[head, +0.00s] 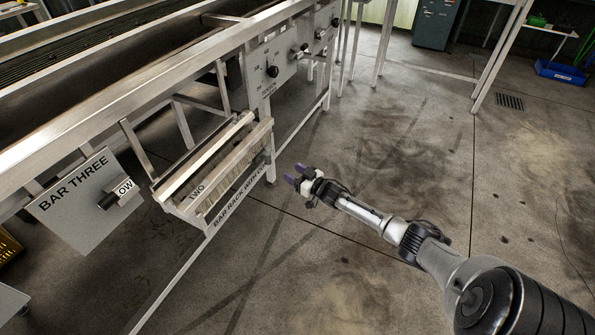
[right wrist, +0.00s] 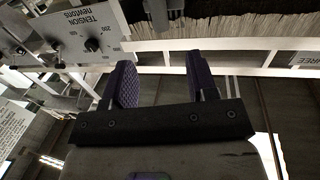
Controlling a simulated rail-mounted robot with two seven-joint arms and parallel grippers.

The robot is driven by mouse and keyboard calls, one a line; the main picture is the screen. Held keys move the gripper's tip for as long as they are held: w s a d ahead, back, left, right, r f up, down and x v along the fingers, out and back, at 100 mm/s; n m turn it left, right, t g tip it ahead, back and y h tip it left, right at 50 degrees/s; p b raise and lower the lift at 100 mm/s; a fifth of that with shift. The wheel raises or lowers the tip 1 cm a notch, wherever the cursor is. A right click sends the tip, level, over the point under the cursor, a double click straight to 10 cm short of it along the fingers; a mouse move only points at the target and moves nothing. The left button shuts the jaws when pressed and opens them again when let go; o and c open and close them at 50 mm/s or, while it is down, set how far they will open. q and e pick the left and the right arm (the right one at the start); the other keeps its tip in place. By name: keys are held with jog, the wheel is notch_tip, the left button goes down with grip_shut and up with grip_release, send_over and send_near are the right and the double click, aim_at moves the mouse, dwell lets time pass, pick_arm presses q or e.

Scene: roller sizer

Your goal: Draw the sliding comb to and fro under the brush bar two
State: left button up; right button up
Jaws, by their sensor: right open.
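The rack (head: 240,180) marked "BAR RACK WITH CO..." hangs on the near side of the steel machine frame. A long bristled bar lies in it, near the "TWO" label (head: 197,191). I cannot make out the sliding comb for certain. In the right wrist view a bristle strip (right wrist: 250,47) runs along the top right, and a grey block (right wrist: 166,22) sits ahead of the fingers. My right gripper (head: 303,177) is open and empty, to the right of the rack and apart from it. Its purple-padded fingers show in the right wrist view (right wrist: 163,75). My left gripper is out of view.
A "BAR THREE" panel (head: 72,197) with a dark knob stands left of the rack. A tension dial panel (head: 275,60) stands beyond it, and in the right wrist view (right wrist: 75,25) too. Frame legs stand nearby.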

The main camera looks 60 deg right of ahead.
jog(key=shift+s, duration=0.6)
